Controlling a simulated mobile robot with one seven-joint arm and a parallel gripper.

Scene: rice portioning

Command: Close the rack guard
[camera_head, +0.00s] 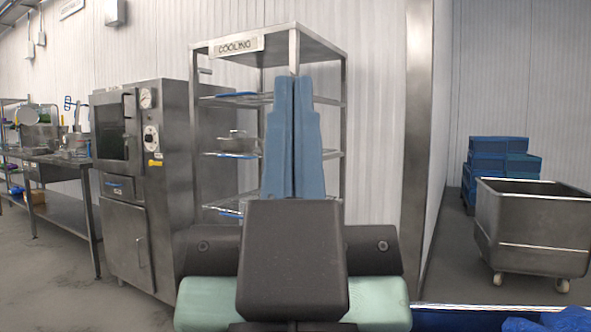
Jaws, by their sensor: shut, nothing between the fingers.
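The metal rack (294,48) stands ahead, with a sign reading COOLING (237,46) on its top edge. Its wire shelves (328,155) show on both sides of my gripper. Blue strips (236,96) lie along the front of some shelves at the left. I cannot tell which part is the guard or how it stands; my gripper hides the middle of the rack. My gripper (293,80) points up and forward in front of the rack, its two blue fingers pressed together with nothing between them. I cannot tell whether it touches the rack.
A steel oven cabinet (170,215) stands close to the left of the rack. A steel bench (55,158) with utensils is further left. A wall edge (416,130) is at the right. Beyond it are a wheeled steel bin (535,228) and blue crates (490,158).

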